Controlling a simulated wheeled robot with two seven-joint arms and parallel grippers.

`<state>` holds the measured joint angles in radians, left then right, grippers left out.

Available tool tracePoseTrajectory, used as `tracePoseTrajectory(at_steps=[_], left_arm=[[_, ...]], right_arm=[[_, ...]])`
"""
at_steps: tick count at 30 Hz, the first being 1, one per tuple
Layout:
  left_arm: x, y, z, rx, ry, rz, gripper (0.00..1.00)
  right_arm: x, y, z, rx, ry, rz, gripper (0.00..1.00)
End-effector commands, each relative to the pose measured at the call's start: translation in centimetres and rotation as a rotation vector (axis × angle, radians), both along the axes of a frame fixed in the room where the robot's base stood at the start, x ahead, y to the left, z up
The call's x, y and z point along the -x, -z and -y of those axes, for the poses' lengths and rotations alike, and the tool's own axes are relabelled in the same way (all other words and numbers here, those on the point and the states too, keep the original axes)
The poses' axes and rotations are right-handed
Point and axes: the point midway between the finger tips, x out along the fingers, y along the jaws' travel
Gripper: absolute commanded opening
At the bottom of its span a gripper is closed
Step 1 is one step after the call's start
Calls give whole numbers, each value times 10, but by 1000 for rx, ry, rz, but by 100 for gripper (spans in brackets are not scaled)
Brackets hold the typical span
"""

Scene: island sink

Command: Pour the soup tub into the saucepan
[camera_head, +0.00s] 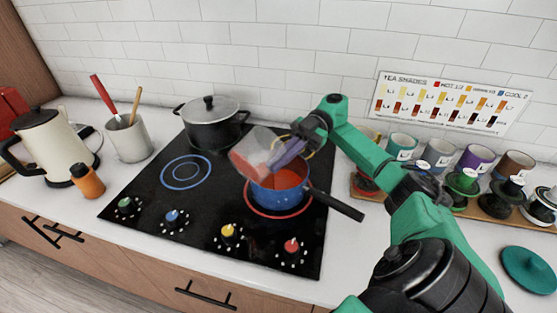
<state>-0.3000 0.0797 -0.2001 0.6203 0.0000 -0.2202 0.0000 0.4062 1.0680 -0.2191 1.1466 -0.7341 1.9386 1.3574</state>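The soup tub (248,150) is a clear container with red soup inside. It is tilted steeply, its lower end over the left side of the saucepan. The blue saucepan (268,200) stands on the front right burner, its black handle pointing right and forward. Orange-red soup (284,179) shows inside the saucepan. My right gripper (284,156) has purple-grey fingers shut on the tub's right side, above the pan. The far finger is partly hidden. My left gripper is not in view.
A black lidded pot (212,128) stands on the back of the cooktop (160,205). A white crock (128,140) with utensils, an orange bottle (87,181) and a cream kettle (57,150) are left. Several tins and jars sit on a wooden board (365,192) at right. The left burner is clear.

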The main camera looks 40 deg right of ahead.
Motion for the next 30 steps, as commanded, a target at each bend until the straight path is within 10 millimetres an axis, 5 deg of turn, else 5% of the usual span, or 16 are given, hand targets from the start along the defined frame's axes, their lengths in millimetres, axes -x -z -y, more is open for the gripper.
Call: tracePoseTrajectory(at_steps=[30], left_arm=[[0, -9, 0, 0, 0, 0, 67]], right_arm=[[-1, -12, 9, -122, 0, -18, 0]])
